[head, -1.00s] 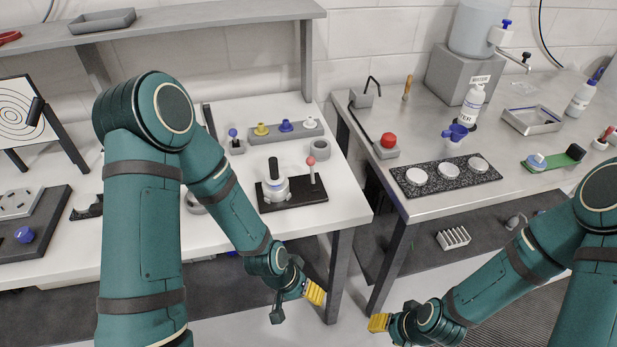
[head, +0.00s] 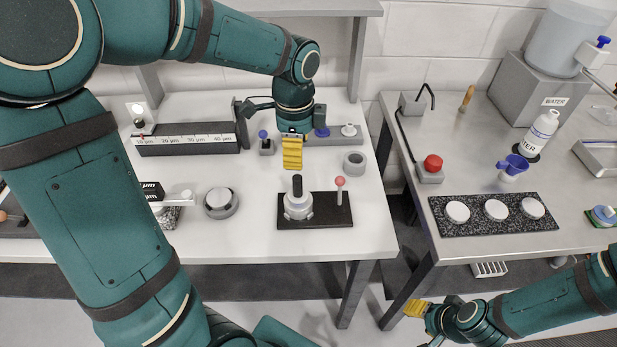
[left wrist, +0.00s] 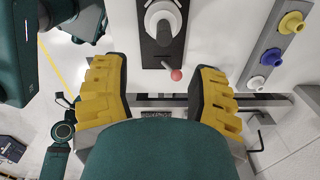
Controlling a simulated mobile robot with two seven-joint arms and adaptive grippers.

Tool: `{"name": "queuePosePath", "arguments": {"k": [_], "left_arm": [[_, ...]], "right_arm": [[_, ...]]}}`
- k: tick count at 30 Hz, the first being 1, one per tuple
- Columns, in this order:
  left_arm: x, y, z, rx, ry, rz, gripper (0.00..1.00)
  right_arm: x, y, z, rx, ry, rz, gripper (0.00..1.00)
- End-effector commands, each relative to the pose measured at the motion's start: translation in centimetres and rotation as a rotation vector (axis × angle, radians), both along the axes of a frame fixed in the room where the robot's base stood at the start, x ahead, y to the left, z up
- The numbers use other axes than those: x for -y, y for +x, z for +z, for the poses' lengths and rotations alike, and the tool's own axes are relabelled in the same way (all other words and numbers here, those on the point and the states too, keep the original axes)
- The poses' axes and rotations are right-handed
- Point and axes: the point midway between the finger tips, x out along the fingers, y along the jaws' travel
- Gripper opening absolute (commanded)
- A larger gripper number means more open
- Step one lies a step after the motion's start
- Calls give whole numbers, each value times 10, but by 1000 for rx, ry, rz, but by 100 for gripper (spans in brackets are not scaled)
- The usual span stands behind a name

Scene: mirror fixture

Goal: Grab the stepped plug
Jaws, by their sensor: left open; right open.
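Several stepped, knobbed plugs stand on a grey rail (head: 365,139) at the back of the white table; I cannot tell which is the named stepped plug. A blue plug (head: 322,132) and a white plug (head: 348,130) show in the head view, with my left arm hiding the rail's left part. The left wrist view shows a yellow plug (left wrist: 291,22), the blue plug (left wrist: 272,57) and the white plug (left wrist: 256,83). My left gripper (head: 292,166) is open and empty, above the table in front of the rail. My right gripper (head: 414,308) is open, low in front of the tables.
A black base (head: 325,222) with a white-collared black knob (head: 297,200) and a red-balled lever (head: 340,183) stands nearby. A grey ring (head: 354,162) sits to the right. A blue-knobbed piece (head: 264,140) is left of my left gripper. The front right table corner is clear.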

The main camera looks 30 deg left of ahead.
Motion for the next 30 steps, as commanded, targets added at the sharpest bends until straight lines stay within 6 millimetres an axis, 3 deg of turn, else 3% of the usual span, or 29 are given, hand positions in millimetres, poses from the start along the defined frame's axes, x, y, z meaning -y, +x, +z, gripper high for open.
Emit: {"name": "queuePosePath", "arguments": {"k": [12,22,30], "left_arm": [[0,0,-69,-7,0,0,59],[-1,2,-94,-4,-1,1,59],[-4,7,-131,-4,-1,1,59]], "right_arm": [[-1,-3,-13,-9,1,5,47],[-1,-5,-16,-11,2,9,47],[-1,-7,-23,-15,3,12,47]]}}
